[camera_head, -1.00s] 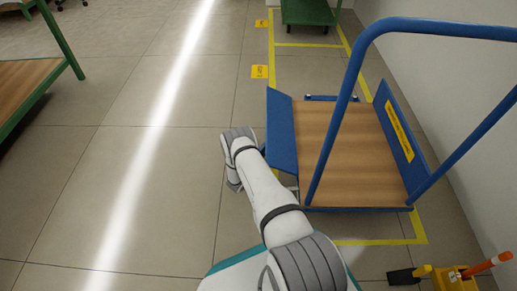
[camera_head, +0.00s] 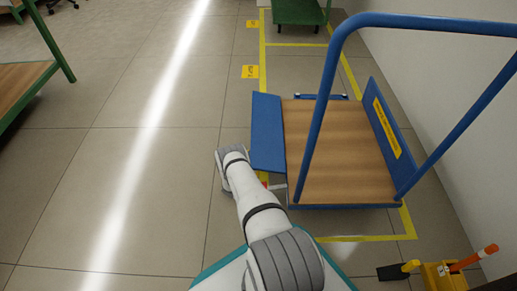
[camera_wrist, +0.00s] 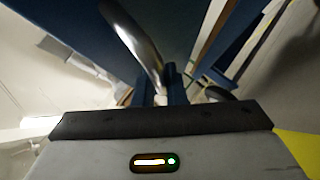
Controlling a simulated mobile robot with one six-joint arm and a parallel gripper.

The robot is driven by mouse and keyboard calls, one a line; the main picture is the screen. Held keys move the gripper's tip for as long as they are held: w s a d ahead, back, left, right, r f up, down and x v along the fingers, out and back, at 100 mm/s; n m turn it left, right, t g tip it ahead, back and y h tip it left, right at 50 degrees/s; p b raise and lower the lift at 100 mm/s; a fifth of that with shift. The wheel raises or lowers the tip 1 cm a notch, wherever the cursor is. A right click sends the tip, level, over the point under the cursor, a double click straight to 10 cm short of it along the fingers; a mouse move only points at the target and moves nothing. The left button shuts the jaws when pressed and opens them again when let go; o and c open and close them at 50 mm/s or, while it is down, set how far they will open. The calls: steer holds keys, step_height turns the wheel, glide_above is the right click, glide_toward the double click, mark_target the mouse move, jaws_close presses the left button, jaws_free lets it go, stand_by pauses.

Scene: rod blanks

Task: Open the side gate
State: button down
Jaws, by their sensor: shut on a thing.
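The side gate (camera_head: 267,135) is a blue panel along the left side of a blue cart with a wooden deck (camera_head: 340,150). It leans outward from the deck, over the floor. In the wrist view a blue panel (camera_wrist: 75,25), likely the gate, fills the upper left. My gripper (camera_wrist: 159,82) is shut on a shiny curved metal handle (camera_wrist: 135,38) beside that panel. In the head view my arm comes in from below to the gate's near end, and my fingers are too hidden to make out there.
The cart's tall blue push rail (camera_head: 330,90) arches over the near side of the deck. A white wall (camera_head: 440,120) is on the right. A yellow caddy (camera_head: 440,275) stands at lower right. A green-framed table (camera_head: 25,85) is at far left. The floor left of the gate is clear.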

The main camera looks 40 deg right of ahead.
steer(key=c, duration=1.5)
jaws_free()
steer(key=shift+s, duration=0.15)
steer(key=shift+r, duration=0.1)
steer(key=s+a+f+p, duration=0.1)
steer(key=s+a+p, duration=0.1)
steer(key=a, duration=0.5)
steer(key=s+a+f+p, duration=0.1)
steer(key=s+a+p, duration=0.2)
steer(key=a, duration=0.5)
steer(key=shift+a+f, duration=0.3)
steer(key=shift+c, duration=0.4)
